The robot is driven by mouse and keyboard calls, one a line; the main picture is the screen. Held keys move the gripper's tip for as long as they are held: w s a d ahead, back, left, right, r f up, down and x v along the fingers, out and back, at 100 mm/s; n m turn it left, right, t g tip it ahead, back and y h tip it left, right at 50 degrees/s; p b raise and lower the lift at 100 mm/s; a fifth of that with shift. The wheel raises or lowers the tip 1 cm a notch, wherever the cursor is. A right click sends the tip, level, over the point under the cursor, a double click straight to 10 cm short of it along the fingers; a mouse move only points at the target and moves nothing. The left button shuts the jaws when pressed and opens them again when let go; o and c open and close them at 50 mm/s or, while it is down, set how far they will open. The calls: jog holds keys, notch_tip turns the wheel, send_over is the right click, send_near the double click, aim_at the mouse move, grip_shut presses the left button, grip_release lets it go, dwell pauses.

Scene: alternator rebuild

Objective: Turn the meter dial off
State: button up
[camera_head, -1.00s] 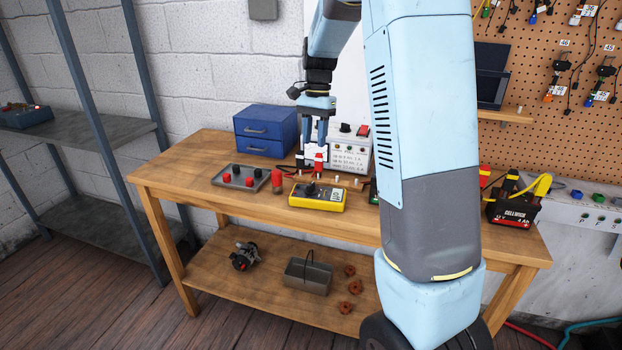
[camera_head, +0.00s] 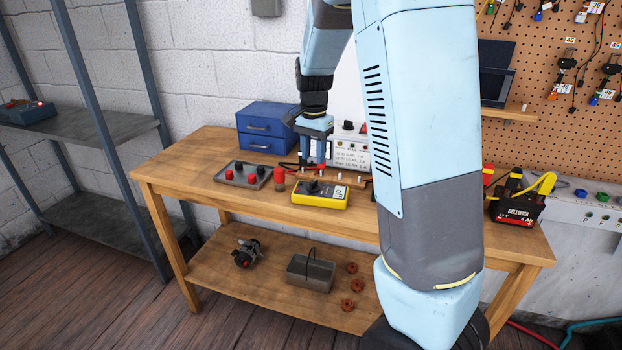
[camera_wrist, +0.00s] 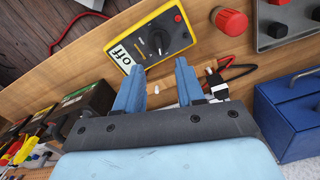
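The yellow meter (camera_head: 320,195) lies on the workbench in the head view, its black round dial (camera_head: 313,187) on top. In the wrist view the meter (camera_wrist: 118,37) has a black dial (camera_wrist: 157,40) with a white pointer mark, a small red knob or jack, and a white label reading "off". My gripper (camera_head: 315,163) is over the bench just behind the meter. In the wrist view my gripper's two blue fingers (camera_wrist: 160,80) are apart with nothing held between them, pointing toward the meter and short of the dial.
A red cylinder (camera_head: 279,180) stands left of the meter, beside a grey tray (camera_head: 242,175) of red and black knobs. A blue drawer box (camera_head: 266,129) and a white instrument (camera_head: 351,150) stand behind. Dark and red leads lie near the fingers.

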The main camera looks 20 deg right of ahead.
aim_at(313, 181)
notch_tip(313, 181, down, 8)
jog(key=shift+f, duration=0.2)
dwell(0.3)
grip_shut()
dwell(0.3)
